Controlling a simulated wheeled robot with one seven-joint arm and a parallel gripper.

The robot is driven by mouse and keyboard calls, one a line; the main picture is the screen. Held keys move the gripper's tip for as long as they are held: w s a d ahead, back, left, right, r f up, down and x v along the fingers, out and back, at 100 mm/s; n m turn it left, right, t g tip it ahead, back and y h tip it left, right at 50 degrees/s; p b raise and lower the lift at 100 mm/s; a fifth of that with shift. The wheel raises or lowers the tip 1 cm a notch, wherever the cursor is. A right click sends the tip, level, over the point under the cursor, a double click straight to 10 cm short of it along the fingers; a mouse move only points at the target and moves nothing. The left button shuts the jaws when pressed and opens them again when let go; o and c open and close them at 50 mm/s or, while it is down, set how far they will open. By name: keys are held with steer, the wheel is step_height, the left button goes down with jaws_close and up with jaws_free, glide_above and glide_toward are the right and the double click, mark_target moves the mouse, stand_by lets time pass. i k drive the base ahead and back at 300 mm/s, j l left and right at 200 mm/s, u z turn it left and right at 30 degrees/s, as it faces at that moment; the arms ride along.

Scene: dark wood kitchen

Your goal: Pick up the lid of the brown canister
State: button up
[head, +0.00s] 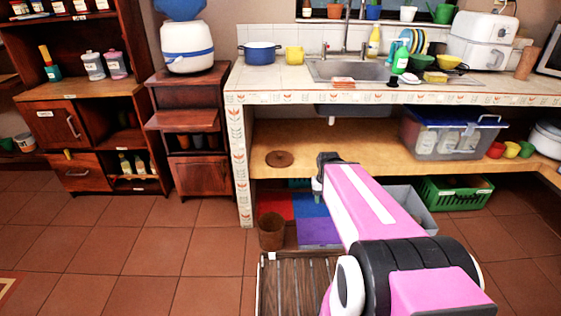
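A brown canister (271,232) stands upright on the floor below the front of the counter, and its top looks uncovered. A round brown disc with a darker spot in its middle, which looks like the lid (280,159), lies flat on the wooden shelf under the counter, near the shelf's left end. My pink arm reaches in from the lower right. My gripper (317,197) points downward in front of the shelf edge, to the right of and lower in the picture than the lid, apart from it. Its fingers are too small to tell whether they are open.
A slatted wooden rack (290,285) stands in front of the canister. A tiled counter post (240,165) rises left of the lid. The counter edge (400,98) overhangs the shelf. A lidded plastic bin (445,138) is farther right. The shelf (375,150) around the lid is clear.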

mark_target(276, 159)
steer(key=i+j+z, duration=0.1)
steer(key=j, duration=0.3)
steer(key=i+j+z, duration=0.1)
steer(key=j, duration=0.3)
steer(key=i+j+z, duration=0.1)
steer(key=j, duration=0.3)
steer(key=i+j+z, duration=0.1)
steer(key=j, duration=0.35)
